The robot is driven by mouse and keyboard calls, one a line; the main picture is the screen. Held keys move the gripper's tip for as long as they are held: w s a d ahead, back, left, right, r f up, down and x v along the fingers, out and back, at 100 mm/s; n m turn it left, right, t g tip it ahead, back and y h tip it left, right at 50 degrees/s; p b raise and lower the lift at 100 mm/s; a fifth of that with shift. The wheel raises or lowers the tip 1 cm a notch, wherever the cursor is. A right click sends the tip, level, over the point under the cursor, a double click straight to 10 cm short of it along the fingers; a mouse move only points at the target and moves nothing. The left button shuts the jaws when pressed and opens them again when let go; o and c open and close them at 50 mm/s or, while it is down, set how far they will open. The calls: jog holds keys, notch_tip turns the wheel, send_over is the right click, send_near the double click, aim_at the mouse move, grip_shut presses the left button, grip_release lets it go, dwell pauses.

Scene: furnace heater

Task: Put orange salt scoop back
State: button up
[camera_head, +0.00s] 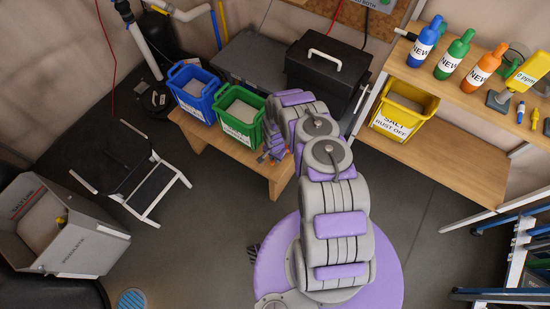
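My gripper (269,155) is beside the right side of the green bin (240,113), above the low wooden bench. Small orange bits show at its tip, but I cannot tell whether they are the orange salt scoop or part of the gripper. The fingers are too small and dark to show whether they are open or shut. The blue bin (195,91) stands left of the green one; both hold pale grey material. A yellow bin (402,109) labelled SALT RUST OFF sits on the lower right shelf. A grey box (75,245) at the left holds pale material and a small yellow-orange item (60,221).
A black and white step stool (150,180) stands at the left. Coloured bottles (453,55) line the right shelf. Blue-railed equipment (520,260) is at the lower right. The floor before the bench is clear.

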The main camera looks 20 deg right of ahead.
jog(key=o, duration=0.4)
jog(key=shift+a, duration=0.25)
jog(key=shift+d+r, duration=0.25)
jog(key=shift+r, duration=0.1)
notch_tip(320, 180, up, 33)
jog(key=d+n+h+p, duration=0.1)
jog(key=d+n+p, duration=0.1)
jog(key=p, duration=0.1)
jog(key=s+a+r+n, duration=0.1)
jog(key=s+r, duration=0.3)
jog(key=r, duration=0.3)
jog(key=s+a+r+n, duration=0.1)
jog(key=s+r, duration=0.2)
jog(key=r, duration=0.5)
jog(key=s+a+r+n, duration=0.2)
jog(key=s+r, duration=0.3)
jog(key=s, duration=0.5)
jog(key=s+a+r+n+g, duration=0.1)
jog(key=s+a+r+n, duration=0.1)
jog(key=s+r, duration=0.4)
jog(key=s+a+r+n+y, duration=0.1)
jog(key=s+r, duration=0.5)
jog(key=s, duration=0.7)
jog(key=shift+s+a+n+g, duration=0.4)
jog(key=shift+a+n, duration=0.2)
jog(key=shift+n, duration=0.1)
jog(key=shift+w, duration=0.1)
